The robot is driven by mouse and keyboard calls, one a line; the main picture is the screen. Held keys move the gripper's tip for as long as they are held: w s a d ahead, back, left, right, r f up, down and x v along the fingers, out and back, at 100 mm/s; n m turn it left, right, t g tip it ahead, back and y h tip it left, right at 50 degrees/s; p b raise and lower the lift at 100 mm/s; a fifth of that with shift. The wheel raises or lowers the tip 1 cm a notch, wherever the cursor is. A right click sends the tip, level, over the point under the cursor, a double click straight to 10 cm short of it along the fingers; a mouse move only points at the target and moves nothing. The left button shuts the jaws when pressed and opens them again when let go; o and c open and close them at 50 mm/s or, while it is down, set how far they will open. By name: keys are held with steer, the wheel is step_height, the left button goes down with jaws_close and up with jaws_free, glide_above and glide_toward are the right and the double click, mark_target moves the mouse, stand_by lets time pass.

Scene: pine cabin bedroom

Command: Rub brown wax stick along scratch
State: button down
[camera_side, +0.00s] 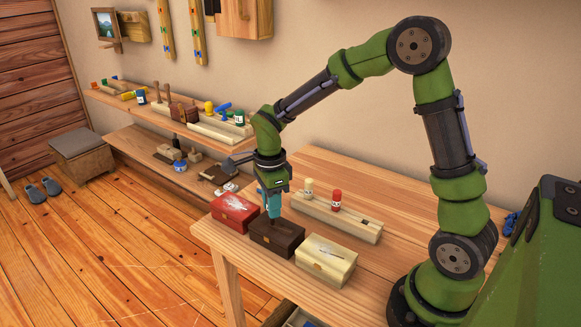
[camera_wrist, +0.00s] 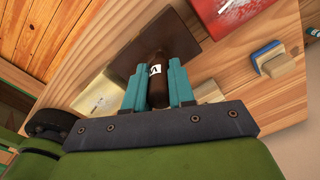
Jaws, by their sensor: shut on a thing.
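My gripper (camera_side: 273,208) points down over the dark brown box (camera_side: 277,237) on the bench. Its teal fingers (camera_wrist: 158,88) are shut on a brown wax stick (camera_wrist: 157,75) with a white label. The stick's lower end is at or just above the brown lid; I cannot tell if it touches. The brown box also shows in the wrist view (camera_wrist: 185,42), partly behind the stick. I cannot make out a scratch on its lid. The red box (camera_side: 235,213) left of it has white marks on its lid. The cream box (camera_side: 326,259) on its right has a pale streaked mark.
A wooden tray (camera_side: 358,228) behind the boxes holds a cream stick (camera_side: 308,188) and a red stick (camera_side: 336,199). Wall shelves (camera_side: 150,110) stand at the back left.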

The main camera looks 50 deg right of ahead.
steer(key=shift+w+r, duration=0.15)
steer(key=shift+w, duration=0.55)
step_height(320, 180, up, 8)
steer(key=shift+s, duration=0.1)
stand_by(0.5)
